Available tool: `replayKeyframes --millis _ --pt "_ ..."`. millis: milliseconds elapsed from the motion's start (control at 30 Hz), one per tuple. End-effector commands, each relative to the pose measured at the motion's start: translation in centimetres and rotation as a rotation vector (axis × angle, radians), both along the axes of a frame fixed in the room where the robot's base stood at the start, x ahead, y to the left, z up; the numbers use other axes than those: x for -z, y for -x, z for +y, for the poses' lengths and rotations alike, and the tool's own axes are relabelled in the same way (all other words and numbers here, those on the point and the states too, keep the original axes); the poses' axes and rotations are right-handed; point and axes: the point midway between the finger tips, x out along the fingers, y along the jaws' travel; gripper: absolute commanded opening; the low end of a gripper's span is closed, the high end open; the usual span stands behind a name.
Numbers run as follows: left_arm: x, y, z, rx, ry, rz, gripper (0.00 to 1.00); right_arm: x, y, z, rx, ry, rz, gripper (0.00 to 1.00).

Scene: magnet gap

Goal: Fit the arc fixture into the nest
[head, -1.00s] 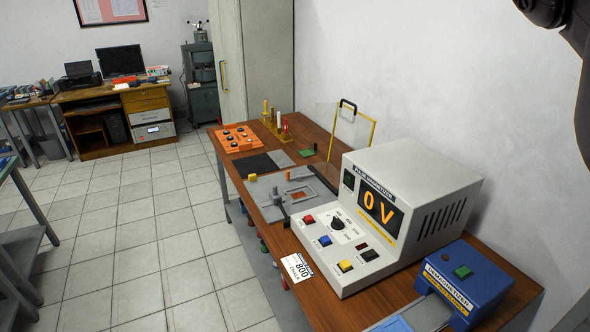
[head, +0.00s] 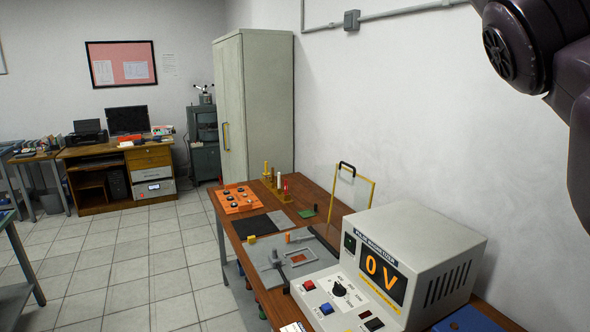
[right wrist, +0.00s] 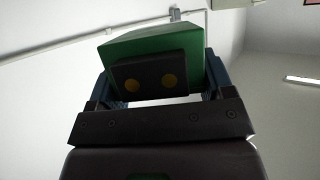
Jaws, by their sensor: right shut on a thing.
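My right gripper (right wrist: 156,84) is shut on a green block-shaped piece (right wrist: 150,45) in the right wrist view. The piece has a dark face with two yellow round spots, and a blue-grey finger stands at each side of it. I cannot tell for sure that it is the arc fixture. In the head view a grey plate (head: 268,269) lies on the wooden bench, with a raised rectangular frame (head: 317,268) that has an orange-red middle; this may be the nest. The held piece and the right gripper are outside the head view. My left gripper is not in view.
A pulse magnetizer (head: 430,262) reading 0 V stands in front of the grey plate. A yellow-edged clear shield (head: 352,195) stands behind it. An orange tray (head: 240,200) and a stand with upright pegs (head: 277,185) are farther back. A blue box (head: 468,320) is at bottom right.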

Motion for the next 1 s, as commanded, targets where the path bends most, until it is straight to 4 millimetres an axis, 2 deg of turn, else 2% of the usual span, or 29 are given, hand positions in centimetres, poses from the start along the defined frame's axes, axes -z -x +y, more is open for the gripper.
replayKeyframes --millis 33,200,533,767,1000 --pt "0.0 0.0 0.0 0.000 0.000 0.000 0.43 -1.1 0.6 0.5 -0.008 -0.001 -0.007 0.32" --pt "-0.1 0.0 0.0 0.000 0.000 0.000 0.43 -3.4 2.0 1.7 -0.032 -0.001 -0.007 0.32" --pt "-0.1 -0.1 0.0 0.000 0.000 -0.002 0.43 -6.6 5.3 4.6 -0.092 0.000 -0.008 0.32" --pt "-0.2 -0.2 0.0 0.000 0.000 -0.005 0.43 -5.4 5.8 5.9 -0.129 -0.001 -0.005 0.32" --pt "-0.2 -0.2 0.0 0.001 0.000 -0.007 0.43 -3.0 5.6 6.7 -0.163 0.000 -0.004 0.32"
